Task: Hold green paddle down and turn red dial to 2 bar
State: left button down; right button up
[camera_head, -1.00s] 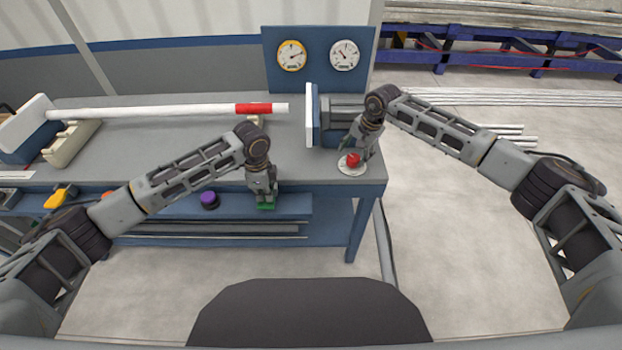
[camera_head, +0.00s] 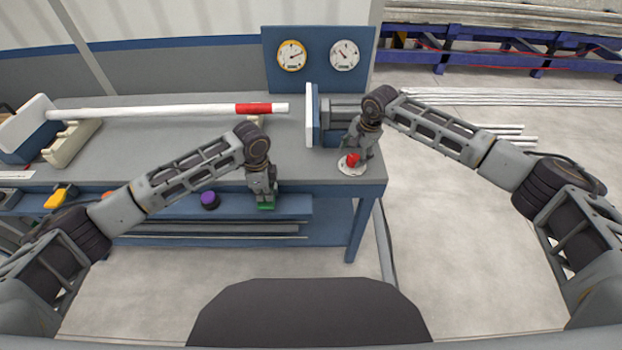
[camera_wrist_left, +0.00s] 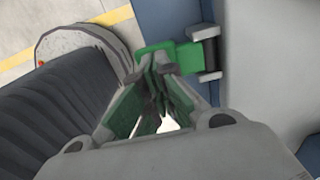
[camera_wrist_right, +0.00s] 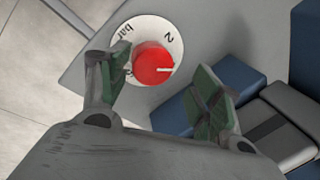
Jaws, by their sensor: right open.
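The green paddle (camera_head: 266,206) sits at the bench's front edge. My left gripper (camera_head: 265,198) is above it with fingers together; in the left wrist view its fingertips (camera_wrist_left: 157,60) meet at the paddle (camera_wrist_left: 186,55) and seem to press on it, partly hiding it. The red dial (camera_head: 352,160) stands on a round white scale plate at the bench's right front corner. In the right wrist view my open right gripper (camera_wrist_right: 160,65) has its fingers on either side of the dial (camera_wrist_right: 152,62), with a gap at the right finger. The dial's white mark points right, below the printed 2.
Two gauges, yellow-rimmed (camera_head: 291,56) and white (camera_head: 344,55), hang on a blue panel behind. A blue and grey clamp block (camera_head: 325,115) stands close behind the dial. A white pipe with a red band (camera_head: 190,111) lies along the bench. A purple knob (camera_head: 209,200) is left of the paddle.

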jog(key=shift+m+h, duration=0.5)
jog(key=shift+m, duration=1.5)
jog(key=shift+m+h, duration=0.3)
jog(key=shift+m, duration=1.8)
jog(key=shift+m+h, duration=0.7)
jog(key=shift+m, duration=1.5)
jog(key=shift+f, duration=0.1)
